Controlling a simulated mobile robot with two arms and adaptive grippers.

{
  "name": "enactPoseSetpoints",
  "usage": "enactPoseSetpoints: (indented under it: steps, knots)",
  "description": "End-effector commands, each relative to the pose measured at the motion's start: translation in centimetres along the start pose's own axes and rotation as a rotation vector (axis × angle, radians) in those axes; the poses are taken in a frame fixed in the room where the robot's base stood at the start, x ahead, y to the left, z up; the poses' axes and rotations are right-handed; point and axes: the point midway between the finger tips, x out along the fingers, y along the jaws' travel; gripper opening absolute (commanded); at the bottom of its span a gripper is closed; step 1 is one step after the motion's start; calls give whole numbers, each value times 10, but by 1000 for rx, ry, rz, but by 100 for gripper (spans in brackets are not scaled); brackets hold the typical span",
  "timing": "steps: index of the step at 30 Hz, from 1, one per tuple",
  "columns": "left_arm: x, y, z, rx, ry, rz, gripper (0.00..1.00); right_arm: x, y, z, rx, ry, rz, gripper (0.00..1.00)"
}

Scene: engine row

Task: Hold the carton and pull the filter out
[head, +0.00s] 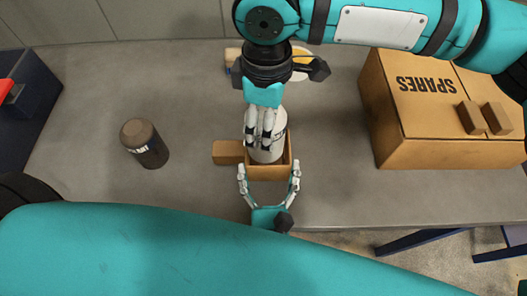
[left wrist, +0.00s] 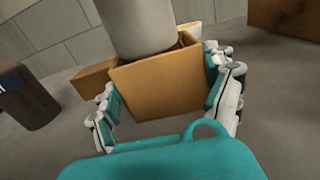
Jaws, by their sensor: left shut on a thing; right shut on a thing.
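My left gripper (head: 269,183) is shut on the carton, one finger on each side. My right gripper (head: 265,138) is shut on the filter from above, hiding part of it.
A dark brown bottle (head: 146,145) stands to the left. A large box marked SPARES (head: 405,110) fills the right side. Something pale and yellow (head: 301,62) lies behind my right gripper.

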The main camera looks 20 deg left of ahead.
Motion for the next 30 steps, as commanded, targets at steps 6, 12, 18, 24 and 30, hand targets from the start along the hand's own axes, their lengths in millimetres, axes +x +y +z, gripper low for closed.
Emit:
enactPoseSetpoints:
  steps: [6,12,18,24,30]
  knots:
    - [0,0,-1,0,3,-2,27,-4,0,-1,0,3,1,28]
    - [0,0,-1,0,3,-2,27,-13,0,-1,0,3,2,28]
    - [0,0,-1,0,3,-1,27,-24,0,-1,0,3,1,28]
    - [0,0,-1,0,3,-1,27,-36,0,0,0,2,2,28]
    - [0,0,-1,0,3,-1,27,-47,0,0,1,2,1,28]
